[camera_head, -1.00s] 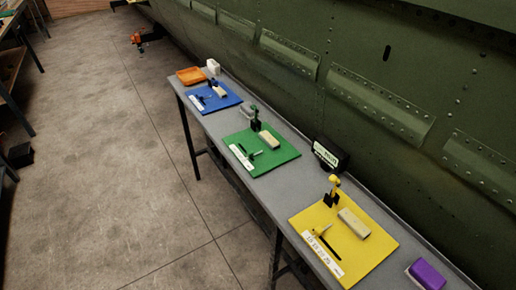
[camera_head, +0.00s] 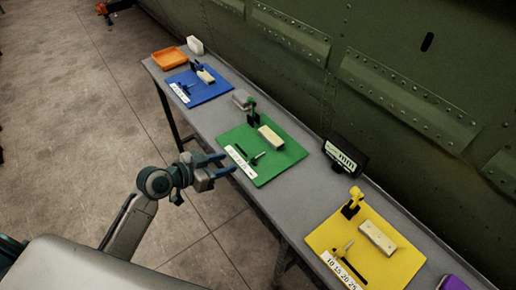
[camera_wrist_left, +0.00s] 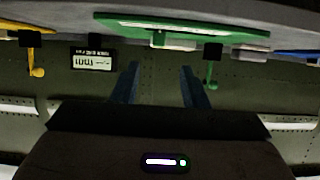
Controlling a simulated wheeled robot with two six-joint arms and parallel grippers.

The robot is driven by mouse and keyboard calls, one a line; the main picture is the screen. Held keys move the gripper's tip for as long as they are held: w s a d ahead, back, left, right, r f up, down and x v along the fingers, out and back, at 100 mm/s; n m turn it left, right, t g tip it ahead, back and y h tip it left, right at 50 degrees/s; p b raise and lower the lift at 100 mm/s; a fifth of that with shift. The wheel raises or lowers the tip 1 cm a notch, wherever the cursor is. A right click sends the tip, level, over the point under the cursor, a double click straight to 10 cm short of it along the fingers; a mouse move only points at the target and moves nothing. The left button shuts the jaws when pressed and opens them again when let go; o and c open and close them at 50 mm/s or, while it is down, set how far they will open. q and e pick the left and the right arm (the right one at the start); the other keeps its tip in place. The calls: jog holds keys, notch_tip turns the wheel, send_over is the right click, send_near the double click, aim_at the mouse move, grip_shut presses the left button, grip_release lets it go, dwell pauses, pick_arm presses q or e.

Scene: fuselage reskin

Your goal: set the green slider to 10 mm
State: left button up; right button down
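The green board (camera_head: 290,154) lies on the bench in the middle of the head view; it also shows upside down at the top of the left wrist view (camera_wrist_left: 225,32). It bears a white scale strip (camera_head: 240,160), a small slider handle (camera_head: 258,157) beside it, a pale block (camera_head: 271,137) and a dark post with a green knob (camera_head: 251,104). The scale numbers and slider setting are too small to read. My left gripper (camera_head: 230,163) is open and empty, near the board's front-left edge by the scale strip. Its two blue fingers stand apart in the wrist view (camera_wrist_left: 161,68). My right gripper is out of view.
A blue board (camera_head: 205,92) lies further back, a yellow board (camera_head: 390,270) nearer. A black display (camera_head: 346,154) marked mm stands behind, its number unclear. An orange tray (camera_head: 169,57) and white block (camera_head: 195,45) are at the far end. The green riveted fuselage wall borders the bench.

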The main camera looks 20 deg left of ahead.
aim_at(250, 156)
pick_arm(q)
jog(key=p+x, duration=0.3)
jog(key=x, duration=0.6)
jog(key=shift+d+r, duration=0.1)
jog(key=shift+d, duration=0.15)
jog(key=shift+w+d+f, duration=0.25)
jog(key=shift+w+d, duration=0.05)
jog(key=shift+w, duration=0.15)
jog(key=shift+f, duration=0.1)
grip_shut()
